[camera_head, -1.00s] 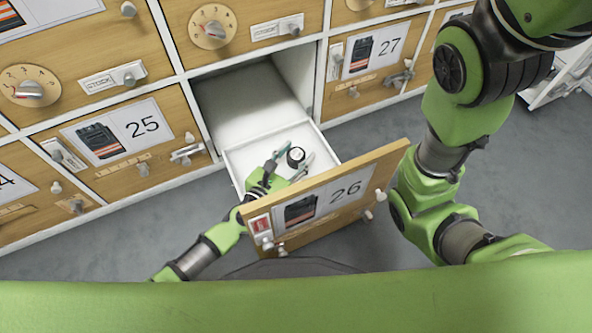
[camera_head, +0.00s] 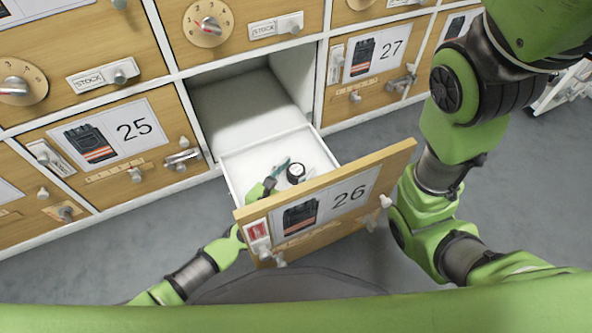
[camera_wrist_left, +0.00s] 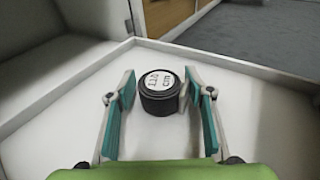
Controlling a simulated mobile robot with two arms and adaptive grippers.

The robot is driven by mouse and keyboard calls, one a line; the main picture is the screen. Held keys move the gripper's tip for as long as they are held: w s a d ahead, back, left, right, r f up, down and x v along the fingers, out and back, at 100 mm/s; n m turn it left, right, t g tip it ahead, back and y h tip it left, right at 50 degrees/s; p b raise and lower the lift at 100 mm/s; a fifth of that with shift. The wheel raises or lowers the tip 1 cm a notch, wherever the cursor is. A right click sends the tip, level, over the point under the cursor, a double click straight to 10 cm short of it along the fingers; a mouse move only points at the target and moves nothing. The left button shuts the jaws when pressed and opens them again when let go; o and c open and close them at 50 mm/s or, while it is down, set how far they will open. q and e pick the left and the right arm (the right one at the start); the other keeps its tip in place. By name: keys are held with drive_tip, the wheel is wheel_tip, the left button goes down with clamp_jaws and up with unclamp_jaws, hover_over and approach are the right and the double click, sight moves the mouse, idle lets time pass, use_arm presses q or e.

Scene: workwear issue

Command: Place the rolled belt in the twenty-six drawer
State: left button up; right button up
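The rolled belt (camera_head: 295,173) is a small black roll with a white label on top. It stands upright on the white floor of the open drawer 26 (camera_head: 238,172). In the left wrist view the belt (camera_wrist_left: 160,94) is between the two teal fingers of my left gripper (camera_wrist_left: 164,98), with gaps on both sides, so the gripper is open around it. In the head view my left gripper (camera_head: 287,169) reaches down inside the drawer, partly hidden by the drawer front (camera_head: 330,205). My right gripper does not show; only green links of my right arm are at the right.
Closed drawers 25 (camera_head: 110,137) and 27 (camera_head: 375,57) flank the open one, with knobs and latches sticking out. The drawer front stands up as a wall before my left arm. Bare grey floor (camera_head: 372,140) lies right of the drawer.

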use_arm(q)
drive_tip(key=shift+o, duration=0.8)
drive_tip(key=shift+r, duration=0.15)
